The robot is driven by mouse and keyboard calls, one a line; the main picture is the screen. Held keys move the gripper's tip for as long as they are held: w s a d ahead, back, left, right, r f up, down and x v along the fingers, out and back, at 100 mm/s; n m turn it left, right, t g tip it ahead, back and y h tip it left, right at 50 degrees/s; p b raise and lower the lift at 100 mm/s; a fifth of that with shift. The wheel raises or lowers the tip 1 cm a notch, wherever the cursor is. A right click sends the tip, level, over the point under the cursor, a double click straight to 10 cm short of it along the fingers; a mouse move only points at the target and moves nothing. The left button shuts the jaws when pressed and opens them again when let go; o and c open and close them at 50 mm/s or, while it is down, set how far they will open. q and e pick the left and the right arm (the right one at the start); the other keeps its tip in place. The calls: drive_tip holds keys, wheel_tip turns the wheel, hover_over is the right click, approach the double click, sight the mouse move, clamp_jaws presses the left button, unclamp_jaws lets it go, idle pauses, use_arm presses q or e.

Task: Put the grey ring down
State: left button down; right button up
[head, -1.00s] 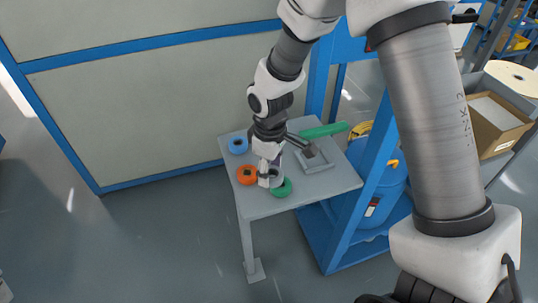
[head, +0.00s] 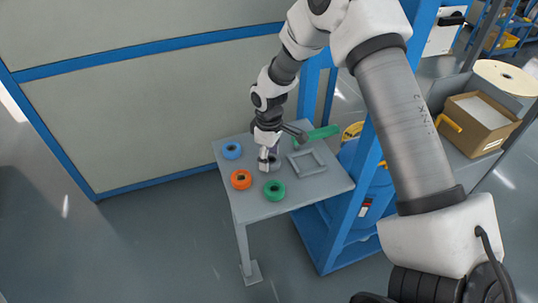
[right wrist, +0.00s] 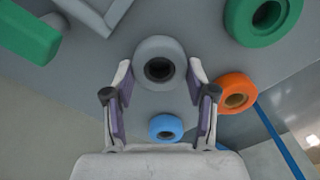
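The grey ring (right wrist: 160,63) shows in the right wrist view, its dark hole facing the camera. It lies between or just past the fingertips of my right gripper (right wrist: 160,80). The gripper is open, with a finger on each side and a narrow gap visible beside the ring. In the head view my right gripper (head: 268,162) points down low over the grey table (head: 300,193), behind the green ring. There the grey ring is mostly hidden by the gripper and blends with the table. My left gripper is not in view.
A green ring (head: 274,190), an orange ring (head: 241,179) and a blue ring (head: 231,150) lie around the gripper. A grey square frame (head: 307,162) and a green bar (head: 323,133) are to its right. A blue post (head: 352,205) stands beside the table.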

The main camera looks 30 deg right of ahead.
drive_tip(key=o, duration=0.3)
wheel_tip(320, 180, up, 12)
drive_tip(key=shift+r, duration=0.15)
